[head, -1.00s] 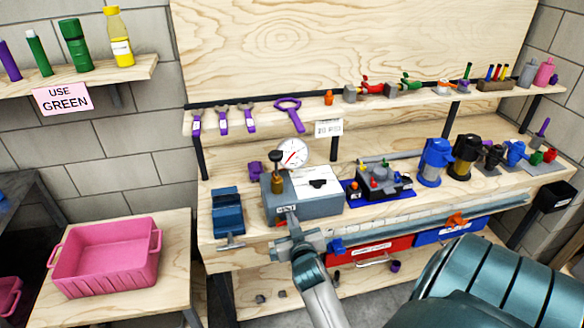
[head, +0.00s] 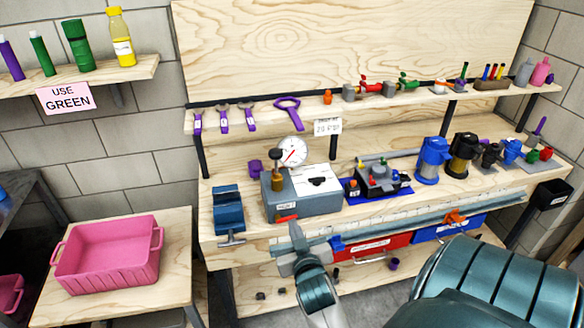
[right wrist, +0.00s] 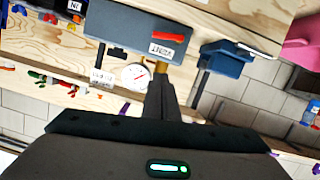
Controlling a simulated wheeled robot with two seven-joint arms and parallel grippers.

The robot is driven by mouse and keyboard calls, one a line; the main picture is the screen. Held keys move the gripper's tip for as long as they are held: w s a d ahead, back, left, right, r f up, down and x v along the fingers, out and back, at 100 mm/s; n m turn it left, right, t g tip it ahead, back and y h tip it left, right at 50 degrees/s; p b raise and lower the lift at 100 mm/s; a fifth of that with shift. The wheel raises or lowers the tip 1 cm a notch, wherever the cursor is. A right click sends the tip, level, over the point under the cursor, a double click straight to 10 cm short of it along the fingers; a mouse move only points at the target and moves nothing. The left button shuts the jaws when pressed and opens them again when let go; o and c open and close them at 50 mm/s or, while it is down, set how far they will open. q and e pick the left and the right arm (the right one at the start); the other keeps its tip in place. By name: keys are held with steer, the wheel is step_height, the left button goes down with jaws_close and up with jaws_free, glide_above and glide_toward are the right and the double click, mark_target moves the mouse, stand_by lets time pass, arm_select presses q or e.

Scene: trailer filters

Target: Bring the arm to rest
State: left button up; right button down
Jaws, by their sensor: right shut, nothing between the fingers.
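My right gripper (head: 294,232) is in front of the workbench's front edge, just below the grey box with a gauge. Its fingers are shut with nothing between them. They point up toward the box and look apart from it. In the right wrist view the closed fingers (right wrist: 160,95) show against the box's area. The grey box (head: 318,204) stands on the bench with a red lever (head: 286,218) on its front and a white dial gauge (head: 292,151) above. My left gripper is not in view.
A blue vise (head: 228,208) stands left of the box. A pink tub (head: 108,258) sits on a side table. Several filter housings, including a blue one (head: 433,160), stand farther right.

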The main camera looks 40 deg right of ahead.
steer(key=shift+s+a, duration=0.2)
steer(key=shift+s, duration=0.1)
steer(key=shift+r, duration=0.1)
stand_by(0.3)
